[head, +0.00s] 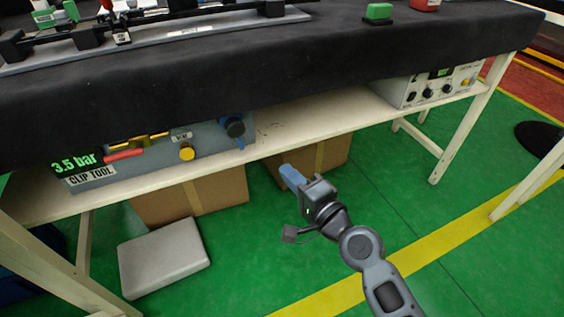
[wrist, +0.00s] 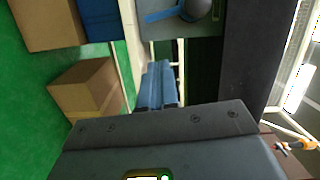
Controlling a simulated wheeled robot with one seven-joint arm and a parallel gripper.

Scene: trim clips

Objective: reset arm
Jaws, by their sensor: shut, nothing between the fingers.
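My gripper (head: 292,178) is in front of the workbench in the head view, below the level of the lower shelf and over the green floor. Its blue fingers are together with nothing between them. In the wrist view the blue fingers (wrist: 157,88) also show closed, pointing toward the bench's underside. My arm reaches in from the lower right of the head view. The gripper looks apart from the bench and the boxes.
The workbench (head: 330,60) has a black cover and a pale lower shelf (head: 310,135). The shelf holds a clip tool unit (head: 95,178) and a control box (head: 430,88). Cardboard boxes (head: 215,190) and a grey block (head: 163,257) are on the floor. Green floor is free at right.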

